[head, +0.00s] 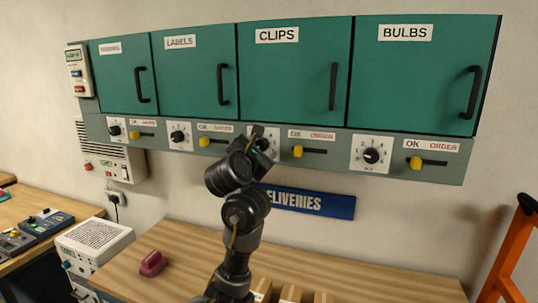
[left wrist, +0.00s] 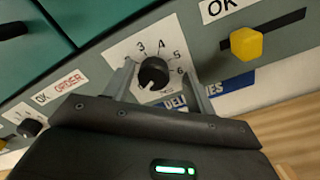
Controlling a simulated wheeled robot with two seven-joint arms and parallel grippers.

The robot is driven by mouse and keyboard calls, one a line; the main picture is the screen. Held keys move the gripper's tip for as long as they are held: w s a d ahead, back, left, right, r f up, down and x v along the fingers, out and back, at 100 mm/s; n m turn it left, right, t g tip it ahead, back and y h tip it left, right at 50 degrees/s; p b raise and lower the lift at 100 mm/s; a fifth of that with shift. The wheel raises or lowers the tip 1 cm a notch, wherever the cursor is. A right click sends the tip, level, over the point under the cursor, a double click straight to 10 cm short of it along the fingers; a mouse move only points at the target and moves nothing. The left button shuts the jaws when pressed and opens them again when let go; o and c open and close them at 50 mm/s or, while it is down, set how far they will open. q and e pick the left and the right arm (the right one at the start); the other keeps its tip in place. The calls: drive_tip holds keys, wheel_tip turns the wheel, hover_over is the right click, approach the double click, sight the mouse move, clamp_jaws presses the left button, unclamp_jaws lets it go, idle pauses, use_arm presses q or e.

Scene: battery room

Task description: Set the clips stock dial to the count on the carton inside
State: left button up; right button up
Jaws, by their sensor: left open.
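The clips cabinet (head: 290,80) has a green door, which is shut, so nothing inside it shows. Its stock dial is mostly hidden behind my left gripper (head: 262,139) in the head view. In the left wrist view the black dial knob (left wrist: 153,72) sits on a white plate with numbers around it; 3, 4, 5 and 6 can be read. A white mark on the knob points to the lower left; its number cannot be read surely. My left gripper (left wrist: 160,74) is open, its fingers on either side of the knob. My right gripper is not in view.
Yellow sliders (head: 297,151) stick out beside the dials along the grey panel. Shut labels (head: 186,75) and bulbs (head: 425,80) cabinets flank the clips one. A blue deliveries sign (head: 315,202) hangs below. The wooden bench (head: 370,285) holds small cartons and a dark pink object (head: 152,263).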

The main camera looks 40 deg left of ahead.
use_arm(q)
drive_tip(key=shift+s+r, duration=0.1)
drive_tip(key=shift+s, duration=0.05)
drive_tip(key=shift+s+r, duration=0.1)
drive_tip(key=shift+s, duration=0.05)
drive_tip(key=shift+s+a, duration=0.1)
drive_tip(key=shift+a, duration=0.15)
drive_tip(key=shift+c, duration=1.2)
drive_tip(key=c, duration=0.7)
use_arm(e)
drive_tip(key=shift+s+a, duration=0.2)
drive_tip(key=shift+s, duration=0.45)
